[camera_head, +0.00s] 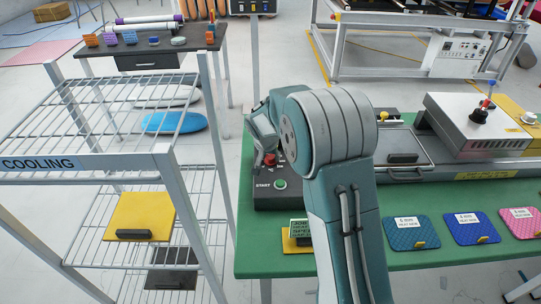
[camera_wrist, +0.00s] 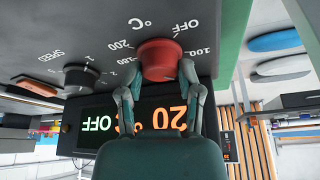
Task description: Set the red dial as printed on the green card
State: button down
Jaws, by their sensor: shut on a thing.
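The red dial (camera_wrist: 160,56) sits on a dark control panel (camera_wrist: 100,30) in the wrist view, which shows the panel upside down. My gripper (camera_wrist: 160,74) has its two fingers on opposite sides of the dial, shut on it. Printed marks around the dial include OFF, 100, 180, 200 and °C; its pointer cannot be made out. The display (camera_wrist: 135,125) reads an orange 20 °C and a green OFF. In the head view, the dial (camera_head: 270,160) is partly behind my gripper. The green card (camera_head: 300,229) stands left of my arm, its text partly hidden and too small to read fully.
A black SPEED knob (camera_wrist: 80,76) is beside the dial. A green START button (camera_head: 280,184) is on the panel. The green table (camera_head: 440,258) holds several coloured pads and a metal press (camera_head: 475,125). A white COOLING rack (camera_head: 100,162) stands close on the left.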

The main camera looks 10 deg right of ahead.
jog(key=m, duration=0.2)
jog(key=m+g+h, duration=0.1)
jog(key=m, duration=0.2)
jog(key=shift+w+a+f+m+h, duration=0.1)
jog(key=shift+a+m+h, duration=0.05)
jog(key=shift+m+h, duration=0.15)
jog(key=m+g, duration=0.2)
jog(key=m, duration=0.3)
jog(key=shift+h, duration=0.3)
jog(key=shift+c, duration=1.3)
grip_release()
jog(key=shift+w+g, duration=0.15)
jog(key=shift+g, duration=0.15)
jog(key=shift+a, duration=0.1)
jog(key=v, duration=1.2)
